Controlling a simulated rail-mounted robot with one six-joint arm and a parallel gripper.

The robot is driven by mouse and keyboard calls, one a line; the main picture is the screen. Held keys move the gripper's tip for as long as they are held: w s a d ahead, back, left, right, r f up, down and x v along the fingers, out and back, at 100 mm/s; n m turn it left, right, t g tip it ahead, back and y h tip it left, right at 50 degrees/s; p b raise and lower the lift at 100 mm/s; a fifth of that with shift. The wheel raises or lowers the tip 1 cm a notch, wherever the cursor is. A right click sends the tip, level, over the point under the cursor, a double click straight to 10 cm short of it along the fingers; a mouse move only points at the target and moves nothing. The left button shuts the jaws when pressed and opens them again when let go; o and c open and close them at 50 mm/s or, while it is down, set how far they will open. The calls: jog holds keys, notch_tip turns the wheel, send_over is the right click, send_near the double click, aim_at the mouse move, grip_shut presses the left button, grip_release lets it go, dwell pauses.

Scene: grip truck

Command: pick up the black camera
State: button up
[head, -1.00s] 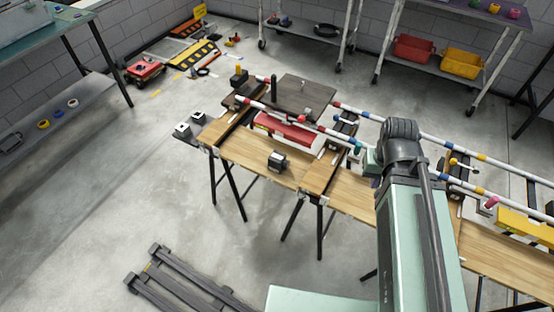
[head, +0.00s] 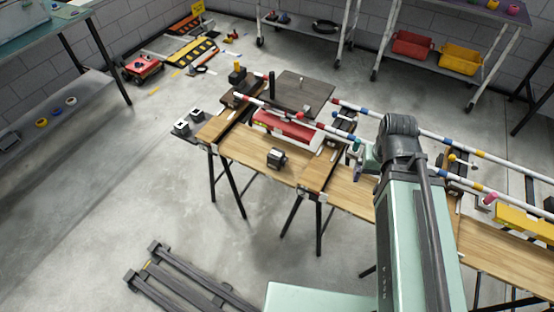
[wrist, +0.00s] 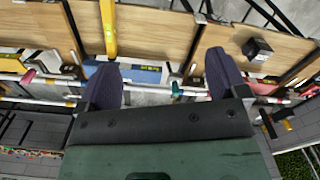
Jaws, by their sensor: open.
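The black camera (head: 277,158) is a small dark box standing on the wooden bench top, left of my arm in the head view. It also shows in the wrist view (wrist: 257,48), at the upper right, beyond and to the right of the right finger. My gripper (wrist: 161,60) is open, with two dark purple fingers wide apart and nothing between them. It is apart from the camera. In the head view most of the gripper is hidden by my arm; a little of it shows at the arm's left side.
White striped rails (head: 300,118) run along the back of the bench, close to the fingers in the wrist view. A red and white case (head: 287,128) lies behind the camera. A yellow bar (wrist: 108,28) lies at the upper left. The bench around the camera is clear.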

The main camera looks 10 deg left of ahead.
jog(key=shift+o, duration=0.5)
jog(key=shift+f, duration=0.1)
jog(key=m+t+b, duration=0.1)
jog(key=m+b, duration=0.1)
jog(key=b, duration=1.6)
send_over(278, 154)
jog(key=a, duration=0.1)
jog(key=f, duration=1.1)
jog(key=s+f, duration=0.1)
jog(key=f, duration=0.5)
jog(key=shift+a+f, duration=0.15)
jog(key=shift+f, duration=0.1)
jog(key=shift+w+d+r+m+h+p, duration=0.15)
jog(key=shift+d+r+m+h+p, duration=0.15)
jog(key=shift+m+p, duration=0.25)
jog(key=shift+s+d+r+m, duration=0.15)
jog(key=shift+s+d+m, duration=0.1)
jog(key=shift+m, duration=0.1)
jog(key=f+b, duration=0.3)
jog(key=w+f+b, duration=0.1)
jog(key=f+b, duration=0.7)
jog(key=shift+w+d+f, duration=0.15)
jog(key=shift+w+d, duration=0.05)
jog(key=shift+r, duration=0.25)
jog(key=c, duration=1)
jog(key=shift+o, duration=0.2)
jog(key=shift+r, duration=0.15)
